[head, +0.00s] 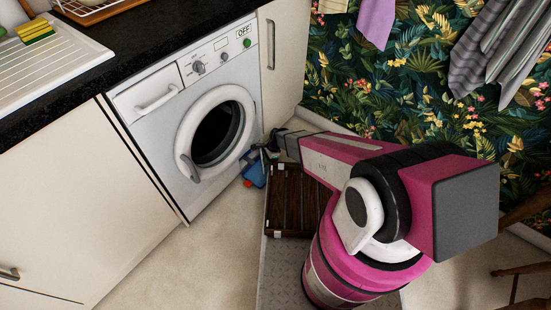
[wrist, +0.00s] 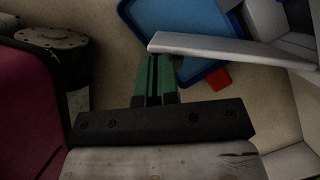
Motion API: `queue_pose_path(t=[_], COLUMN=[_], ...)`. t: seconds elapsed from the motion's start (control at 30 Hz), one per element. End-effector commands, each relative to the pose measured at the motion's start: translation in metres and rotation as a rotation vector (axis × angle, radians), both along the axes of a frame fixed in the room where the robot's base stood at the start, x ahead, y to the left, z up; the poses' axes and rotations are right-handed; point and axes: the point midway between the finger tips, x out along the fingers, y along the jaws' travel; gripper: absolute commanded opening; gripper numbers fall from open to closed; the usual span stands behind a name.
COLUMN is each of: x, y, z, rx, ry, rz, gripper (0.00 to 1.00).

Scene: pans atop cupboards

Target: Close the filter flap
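The filter flap looks to be the pale grey panel (wrist: 225,48) in the wrist view. It stands out from the pale housing at the right, so it appears open. My gripper (wrist: 156,62) has two green fingers pressed close together with nothing visible between them. The fingertips are just by the panel's free left end; I cannot tell whether they touch it. In the head view, the white washing machine (head: 158,112) stands at the left. My gripper (head: 263,151) is low beside its right lower corner, and the flap cannot be made out there.
A blue tray (wrist: 190,75) lies on the floor below the panel, with a small red object (wrist: 219,79) beside it. A cream cupboard (head: 283,60) stands right of the machine. The floor (head: 215,245) in front is clear.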

Motion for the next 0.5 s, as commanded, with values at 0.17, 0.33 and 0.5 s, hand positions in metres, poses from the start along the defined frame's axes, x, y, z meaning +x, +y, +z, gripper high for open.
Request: queue_pose_path(t=[0.17,0.33,0.5], x=[-0.005,-0.006,-0.007], y=[0.014,0.021,0.024], z=[-0.001,0.000,0.000], rx=[-0.001,-0.001,-0.001], ry=[0.002,0.002,0.001], rz=[0.005,0.005,0.005], gripper=[0.00,0.00,0.00])
